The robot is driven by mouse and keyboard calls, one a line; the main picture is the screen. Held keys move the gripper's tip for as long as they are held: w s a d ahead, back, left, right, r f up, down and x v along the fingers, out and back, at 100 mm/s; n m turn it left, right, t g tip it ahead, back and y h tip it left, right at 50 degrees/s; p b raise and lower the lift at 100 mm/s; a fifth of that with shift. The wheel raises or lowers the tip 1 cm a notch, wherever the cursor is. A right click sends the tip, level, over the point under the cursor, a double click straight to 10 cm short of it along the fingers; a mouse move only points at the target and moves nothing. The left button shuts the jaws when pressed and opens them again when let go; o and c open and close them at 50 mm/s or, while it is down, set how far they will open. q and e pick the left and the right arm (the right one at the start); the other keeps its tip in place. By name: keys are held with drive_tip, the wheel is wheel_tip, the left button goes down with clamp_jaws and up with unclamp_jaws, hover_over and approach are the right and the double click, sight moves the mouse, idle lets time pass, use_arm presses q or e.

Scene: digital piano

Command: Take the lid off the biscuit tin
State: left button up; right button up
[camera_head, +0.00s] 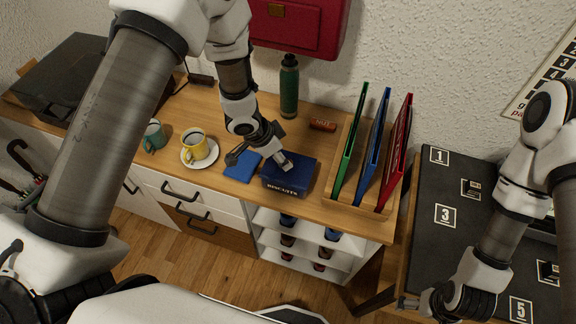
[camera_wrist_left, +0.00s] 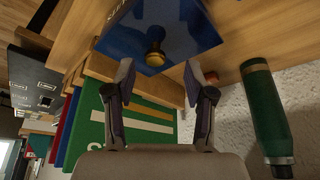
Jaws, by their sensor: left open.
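The dark blue biscuit tin (camera_head: 286,178), lettered BISCUITS on its front, sits on the wooden counter near its front edge. In the left wrist view the tin (camera_wrist_left: 192,28) has a brass knob (camera_wrist_left: 155,50) on its blue top. My left gripper (camera_head: 261,160) is over the tin's left part. In the left wrist view its fingers (camera_wrist_left: 160,76) are spread and empty, with the knob just beyond the gap between their tips. My right gripper (camera_head: 416,303) hangs low at the right, far from the tin; its finger opening is unclear.
A flat blue item (camera_head: 242,167) lies left of the tin. A yellow cup (camera_head: 193,143) on a saucer and a teal mug (camera_head: 155,135) stand farther left. A green bottle (camera_head: 289,88) and a small brown item (camera_head: 322,125) are behind. A wooden file rack (camera_head: 350,205) stands close right.

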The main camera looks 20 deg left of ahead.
sight(299, 176)
use_arm(q)
drive_tip(key=d+f, duration=0.1)
drive_tip(key=w+d+f, duration=0.1)
drive_tip(key=f, duration=0.1)
drive_tip(key=shift+s+a, duration=0.15)
drive_tip(key=shift+s, duration=0.05)
drive_tip(key=shift+c, duration=0.4)
drive_tip(key=shift+a, duration=0.15)
clamp_jaws()
